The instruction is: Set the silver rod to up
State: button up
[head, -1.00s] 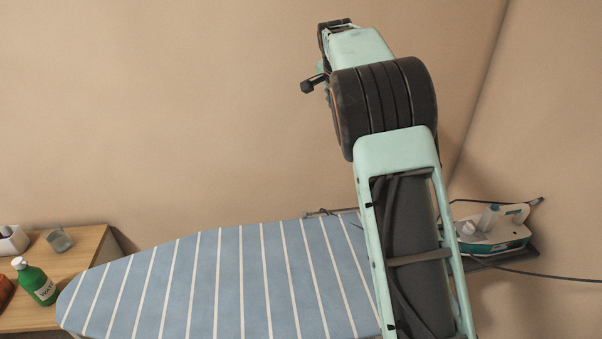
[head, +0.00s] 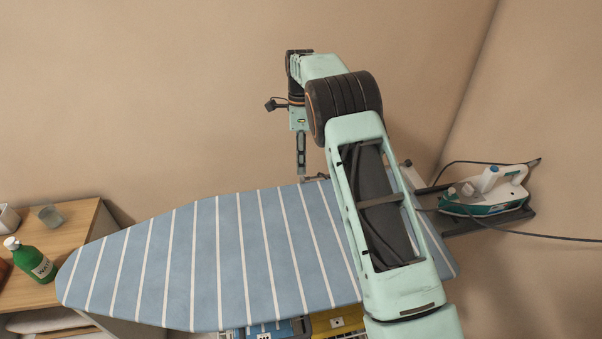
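The ironing board (head: 205,262) has a blue cover with white stripes. A thin metal piece (head: 315,178) shows at its far edge; it looks like part of a rod, but it is small and partly hidden, so its position is unclear. My gripper (head: 301,170) hangs down just beyond that edge, close to the left end of the metal piece. It is seen edge-on, so its opening and any contact cannot be told. My arm crosses over the right part of the board and hides some of it.
A white and teal iron (head: 487,192) rests on a dark holder (head: 490,220) at the right, with its cord running off right. A wooden cabinet (head: 70,235) at left bears a green bottle (head: 32,262) and a cup (head: 50,216). Blue and yellow items (head: 335,322) show below the board.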

jog(key=f, duration=0.4)
jog(key=shift+s+f, duration=0.35)
jog(key=shift+f, duration=0.05)
grip_shut()
